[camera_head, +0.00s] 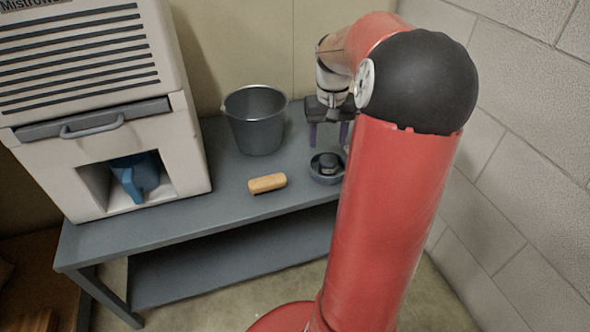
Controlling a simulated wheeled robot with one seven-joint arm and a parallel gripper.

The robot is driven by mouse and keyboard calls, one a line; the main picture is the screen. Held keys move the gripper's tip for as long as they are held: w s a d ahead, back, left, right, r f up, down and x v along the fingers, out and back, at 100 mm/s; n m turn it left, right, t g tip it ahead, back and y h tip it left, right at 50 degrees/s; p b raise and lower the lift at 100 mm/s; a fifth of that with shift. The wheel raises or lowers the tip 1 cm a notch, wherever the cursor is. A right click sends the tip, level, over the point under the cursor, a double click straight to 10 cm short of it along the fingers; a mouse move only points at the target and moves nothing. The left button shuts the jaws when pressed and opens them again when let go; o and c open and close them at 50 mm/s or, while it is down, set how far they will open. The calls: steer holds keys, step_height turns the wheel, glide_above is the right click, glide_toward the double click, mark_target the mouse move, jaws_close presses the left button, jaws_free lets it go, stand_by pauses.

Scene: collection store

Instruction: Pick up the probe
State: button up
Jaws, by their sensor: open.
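I cannot tell for certain which thing is the probe. A small tan-orange, rounded block (267,183) lies on its side on the grey table, near the front edge. A dark grey round piece with a raised knob (327,167) sits on the table to its right. My gripper (329,135) points down above the round piece, with its two purple-grey fingers apart and nothing seen between them. The right side of the round piece is partly hidden by my red arm.
A dark grey bucket (257,121) stands at the back of the table (215,218). A block wall (520,150) rises at the right. The table's front left is clear.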

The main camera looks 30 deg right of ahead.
mark_target(328, 158)
steer(key=f, duration=0.2)
steer(key=f+b, duration=0.1)
steer(key=f, duration=0.5)
steer(key=shift+s+d+b, duration=0.2)
steer(key=shift+d+b, duration=0.05)
steer(key=shift+b, duration=0.1)
steer(key=shift+r, duration=0.1)
steer(key=shift+c, duration=0.3)
steer(key=c, duration=0.8)
steer(key=shift+o, duration=0.2)
steer(key=shift+r, duration=0.1)
